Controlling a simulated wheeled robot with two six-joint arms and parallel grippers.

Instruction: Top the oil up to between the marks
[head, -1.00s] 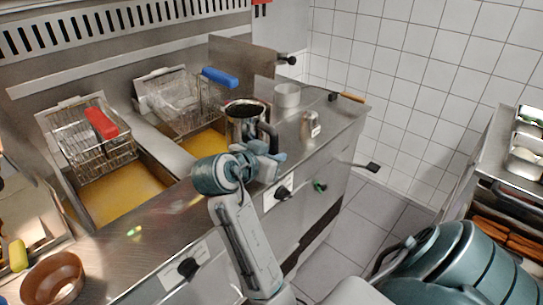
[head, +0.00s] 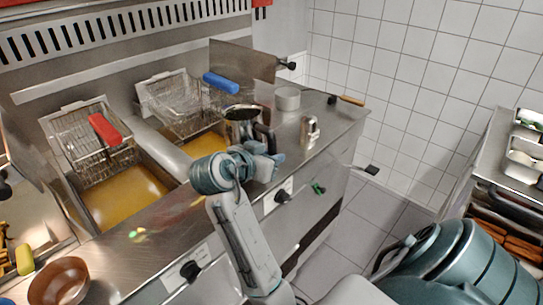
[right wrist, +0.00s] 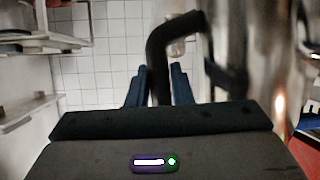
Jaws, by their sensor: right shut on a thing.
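A steel jug (head: 240,128) with a dark inside stands out at the front edge of the right-hand fryer vat. My right gripper (head: 266,158) is shut on its black handle (head: 265,138). In the right wrist view the handle (right wrist: 159,70) runs between the blue fingers and the jug's shiny wall (right wrist: 262,50) is close on the right. Yellow oil lies in the left vat (head: 125,198) and in the right vat (head: 203,146), which the jug and my arm partly hide. I cannot make out level marks. My left gripper is not in view.
A wire basket with a red handle (head: 104,130) hangs over the left vat, one with a blue handle (head: 220,82) over the right vat. A steel shaker (head: 309,131) and a pale bowl (head: 288,98) stand right of the jug. A brown bowl (head: 58,283) is at lower left.

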